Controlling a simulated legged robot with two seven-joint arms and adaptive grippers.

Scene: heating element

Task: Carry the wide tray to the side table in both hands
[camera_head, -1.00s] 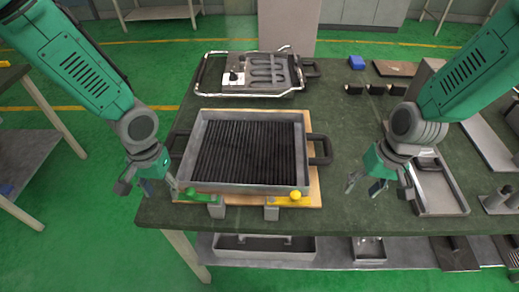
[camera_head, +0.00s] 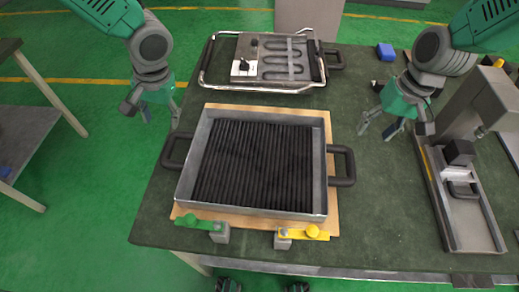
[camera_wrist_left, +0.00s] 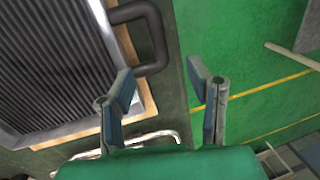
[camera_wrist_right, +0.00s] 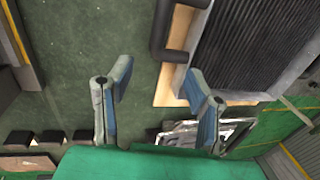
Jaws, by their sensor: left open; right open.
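The wide tray (camera_head: 319,190) is a grey square pan with dark ridges inside and a black handle on its left and right sides. It lies on a wooden board (camera_head: 332,228) on the green-topped table. My left gripper (camera_head: 160,116) is open and empty, above and left of the tray's left handle (camera_head: 172,150). That handle also shows in the left wrist view (camera_wrist_left: 150,35), beside the open fingers (camera_wrist_left: 160,95). My right gripper (camera_head: 384,128) is open and empty, above and right of the right handle (camera_head: 346,166). The right wrist view shows that handle (camera_wrist_right: 160,30) between and beyond the fingers.
Green (camera_head: 200,224) and yellow (camera_head: 305,233) clamps stand at the board's front edge. A metal frame with a heating element (camera_head: 283,62) lies behind the tray. A grey press-like fixture (camera_head: 460,185) stands on the right. Another table (camera_head: 40,128) stands at the far left, across open floor.

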